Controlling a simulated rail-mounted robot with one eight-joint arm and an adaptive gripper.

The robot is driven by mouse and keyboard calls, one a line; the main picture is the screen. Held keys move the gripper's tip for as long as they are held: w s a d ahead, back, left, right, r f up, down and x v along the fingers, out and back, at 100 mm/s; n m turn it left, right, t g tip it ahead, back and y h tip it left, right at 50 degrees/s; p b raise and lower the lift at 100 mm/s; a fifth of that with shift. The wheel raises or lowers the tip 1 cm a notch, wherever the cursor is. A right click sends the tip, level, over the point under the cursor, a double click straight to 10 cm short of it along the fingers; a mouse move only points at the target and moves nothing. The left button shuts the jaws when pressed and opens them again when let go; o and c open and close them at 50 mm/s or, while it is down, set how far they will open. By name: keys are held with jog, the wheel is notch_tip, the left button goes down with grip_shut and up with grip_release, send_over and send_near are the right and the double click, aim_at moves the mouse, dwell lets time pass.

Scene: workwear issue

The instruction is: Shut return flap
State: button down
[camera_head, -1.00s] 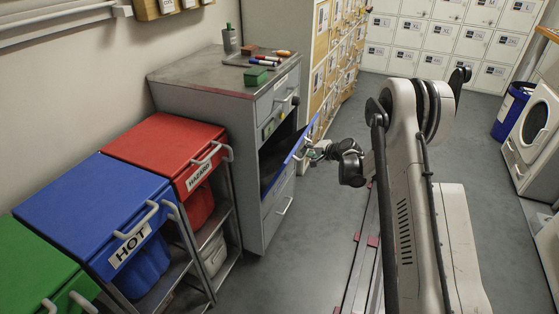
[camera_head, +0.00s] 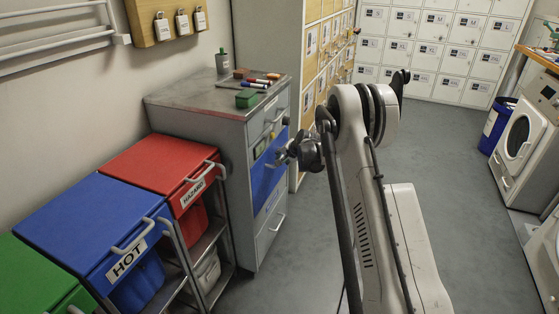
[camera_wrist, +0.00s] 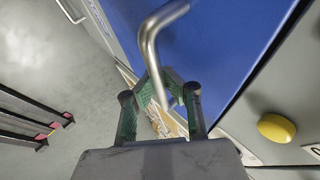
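The blue return flap (camera_head: 266,178) is on the front of the grey cabinet (camera_head: 238,175). It stands upright, close to flush with the cabinet front; any small gap at its edges cannot be made out. In the wrist view the blue panel (camera_wrist: 225,45) fills the top, with a bent metal handle (camera_wrist: 150,45) in front of it. My gripper (camera_head: 288,153) is at the flap's upper part. In the wrist view its greenish fingers (camera_wrist: 165,85) angle inward around the handle's lower end. Whether they grip it is unclear.
Red (camera_head: 160,168), blue (camera_head: 90,225) and green (camera_head: 35,278) lidded bins stand left of the cabinet. Markers and a green block (camera_head: 247,99) lie on the cabinet top. A yellow button (camera_wrist: 276,127) is beside the flap. Open grey floor (camera_head: 430,160) lies to the right.

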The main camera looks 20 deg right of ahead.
jog(key=shift+w+r, duration=0.1)
jog(key=shift+r, duration=0.05)
jog(key=c, duration=2)
grip_release()
jog(key=shift+a, duration=0.1)
jog(key=shift+c, duration=0.2)
jog(key=v, duration=1.2)
